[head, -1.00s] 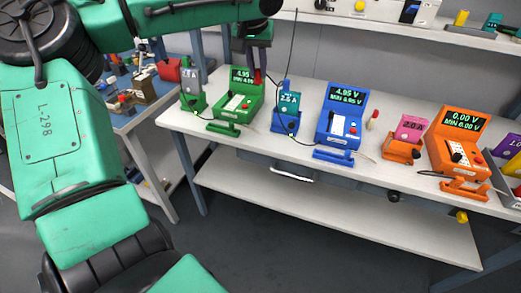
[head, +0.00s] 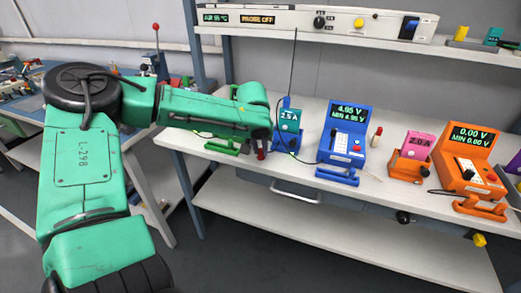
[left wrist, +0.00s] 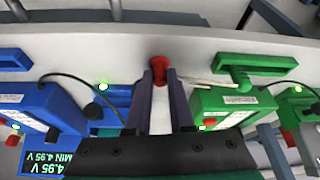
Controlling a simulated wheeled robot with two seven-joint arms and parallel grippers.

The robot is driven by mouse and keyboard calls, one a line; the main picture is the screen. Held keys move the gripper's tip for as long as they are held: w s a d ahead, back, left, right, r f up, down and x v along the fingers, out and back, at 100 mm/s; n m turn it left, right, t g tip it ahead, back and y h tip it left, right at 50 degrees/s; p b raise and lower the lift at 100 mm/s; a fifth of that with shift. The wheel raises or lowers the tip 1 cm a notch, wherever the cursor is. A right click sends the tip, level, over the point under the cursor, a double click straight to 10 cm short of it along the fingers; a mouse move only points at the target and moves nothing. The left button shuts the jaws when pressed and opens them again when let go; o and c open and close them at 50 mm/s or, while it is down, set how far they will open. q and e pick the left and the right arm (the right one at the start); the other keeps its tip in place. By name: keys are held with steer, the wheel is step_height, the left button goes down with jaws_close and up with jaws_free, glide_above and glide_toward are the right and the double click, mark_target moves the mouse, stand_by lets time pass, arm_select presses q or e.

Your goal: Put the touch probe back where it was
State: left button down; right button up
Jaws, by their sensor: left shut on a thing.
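My left gripper (head: 261,150) is low over the front of the white bench, between the green and blue stations. In the left wrist view its two dark fingers (left wrist: 159,74) are shut on a red cylindrical piece (left wrist: 158,66), which I take to be the touch probe; the red piece also shows under the gripper in the head view (head: 261,155). I cannot tell whether it touches the bench. A thin pale rod (left wrist: 197,82) lies beside it, near the green stand (left wrist: 262,62). My arm hides most of the green station in the head view. My right gripper is not in view.
Blue meter (head: 346,130), blue cell stand (head: 287,136), pink cell (head: 418,146) and orange meter (head: 466,157) line the bench (head: 310,110). A red-tipped white piece (head: 376,137) stands beside the blue meter. An instrument shelf (head: 280,18) runs behind. The bench's front edge is close.

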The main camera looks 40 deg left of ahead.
arm_select(q)
steer(key=c, duration=0.8)
jaws_free()
steer(key=shift+f, duration=0.1)
steer(key=shift+r, duration=0.2)
steer(key=p+v, duration=0.1)
steer(key=v, duration=1.1)
steer(key=shift+p, duration=0.3)
